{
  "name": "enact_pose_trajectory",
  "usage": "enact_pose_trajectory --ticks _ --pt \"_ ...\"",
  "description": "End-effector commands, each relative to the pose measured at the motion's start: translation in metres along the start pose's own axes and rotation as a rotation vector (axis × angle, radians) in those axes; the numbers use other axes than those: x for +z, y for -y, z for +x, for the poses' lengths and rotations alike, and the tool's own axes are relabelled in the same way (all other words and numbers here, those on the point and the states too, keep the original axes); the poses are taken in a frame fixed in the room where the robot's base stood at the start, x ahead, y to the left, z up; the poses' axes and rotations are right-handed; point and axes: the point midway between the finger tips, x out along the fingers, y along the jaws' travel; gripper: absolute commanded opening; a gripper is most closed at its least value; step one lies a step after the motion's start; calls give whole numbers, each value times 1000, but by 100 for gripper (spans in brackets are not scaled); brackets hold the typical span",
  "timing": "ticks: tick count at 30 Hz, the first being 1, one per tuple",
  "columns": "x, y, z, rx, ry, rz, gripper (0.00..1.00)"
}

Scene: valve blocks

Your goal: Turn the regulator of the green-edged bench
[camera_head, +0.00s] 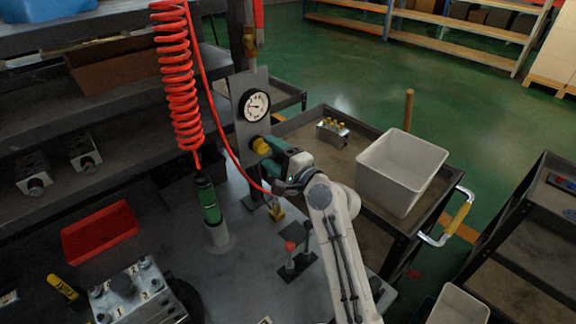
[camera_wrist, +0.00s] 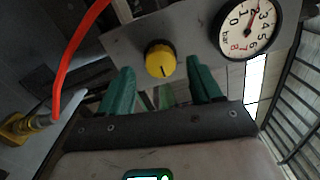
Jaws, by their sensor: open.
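The regulator's yellow round knob (camera_head: 262,146) sits on an upright grey plate (camera_head: 240,92), below a round white gauge (camera_head: 255,106) marked in bar. In the wrist view the knob (camera_wrist: 160,62) shows a dark mark on its lower face, with the gauge (camera_wrist: 247,28) to its upper right. My gripper (camera_head: 272,150) is at the knob, coming from the right. Its green fingers (camera_wrist: 158,72) are open, one on each side of the knob, with gaps visible. Contact cannot be seen. The plate stands on a grey bench (camera_head: 225,285); I see no green edge on it.
A red coiled hose (camera_head: 178,85) hangs left of the plate, and its thin red line passes close to my gripper. A cart (camera_head: 320,115) with a white bin (camera_head: 400,170) is at right.

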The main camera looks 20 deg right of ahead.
Motion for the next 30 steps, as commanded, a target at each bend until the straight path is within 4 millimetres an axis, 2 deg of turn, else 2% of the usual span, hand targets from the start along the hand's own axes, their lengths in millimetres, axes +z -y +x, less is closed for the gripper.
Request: enact_pose_trajectory --ticks 1,6,12,18,30 --pt "-1 -2 -12 1 -2 -2 64" --pt "-1 -2 -45 1 -2 -1 64" --pt "-1 -2 -72 1 -2 -1 64" --pt "-1 -1 -81 1 -1 0 64" --pt "-1 -1 -80 0 -1 0 64"
